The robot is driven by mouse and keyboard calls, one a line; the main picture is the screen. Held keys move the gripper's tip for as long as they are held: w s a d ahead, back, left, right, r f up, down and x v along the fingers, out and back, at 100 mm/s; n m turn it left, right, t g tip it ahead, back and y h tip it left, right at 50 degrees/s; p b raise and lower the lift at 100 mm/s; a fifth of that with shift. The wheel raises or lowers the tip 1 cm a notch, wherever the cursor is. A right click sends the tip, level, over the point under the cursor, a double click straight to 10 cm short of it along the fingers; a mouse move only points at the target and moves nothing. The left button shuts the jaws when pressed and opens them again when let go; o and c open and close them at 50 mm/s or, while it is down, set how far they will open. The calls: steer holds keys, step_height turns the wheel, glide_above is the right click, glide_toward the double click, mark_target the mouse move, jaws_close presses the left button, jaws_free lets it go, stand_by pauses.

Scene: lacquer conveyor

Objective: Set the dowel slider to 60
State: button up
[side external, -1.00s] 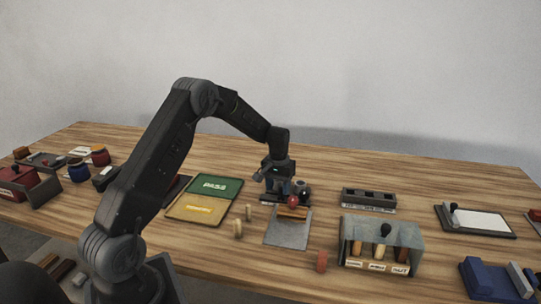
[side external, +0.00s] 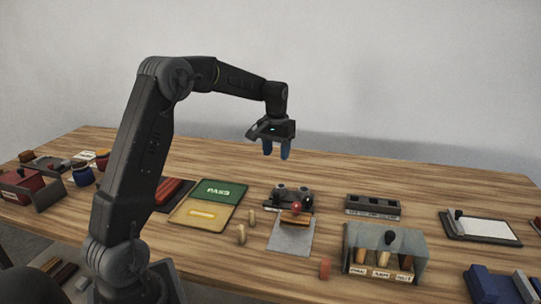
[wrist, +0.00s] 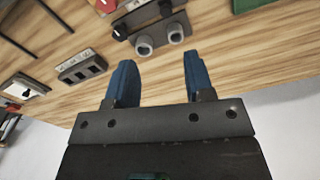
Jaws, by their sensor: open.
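My gripper (side external: 276,152) is open and empty, raised well above the table with its blue fingers pointing down. It also shows in the wrist view (wrist: 160,60), with a wide gap between the fingers. Below it stands a dark device (side external: 280,206) with two round grey barrels and a red ball at its front. The wrist view shows this device (wrist: 147,22) too, with black knobs and pale markings. I cannot tell whether it carries the dowel slider, and no setting is readable.
A grey plate (side external: 290,237) with a brown block lies before the device. Pale pegs (side external: 240,234) stand left of it. A grey labelled case (side external: 414,248), a slotted rack (side external: 372,205) and a white board (side external: 486,225) are right. A green tray (side external: 220,191) is left.

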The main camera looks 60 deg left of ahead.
steer(key=s+d+r+m+t, duration=0.1)
steer(key=s+d+r, duration=0.3)
steer(key=s+d, duration=0.2)
steer(key=s+d+r+m+t, duration=0.2)
steer(key=s+d+r, duration=0.3)
steer(key=d, duration=0.6)
steer(key=shift+s+y, duration=0.3)
steer(key=shift+s, duration=0.2)
steer(key=shift+a, duration=0.1)
steer(key=n+g, duration=0.3)
glide_above(276, 193)
step_height(276, 193, down, 11)
steer(key=shift+h, duration=0.4)
step_height(276, 193, down, 14)
steer(key=shift+r, duration=0.2)
jaws_close()
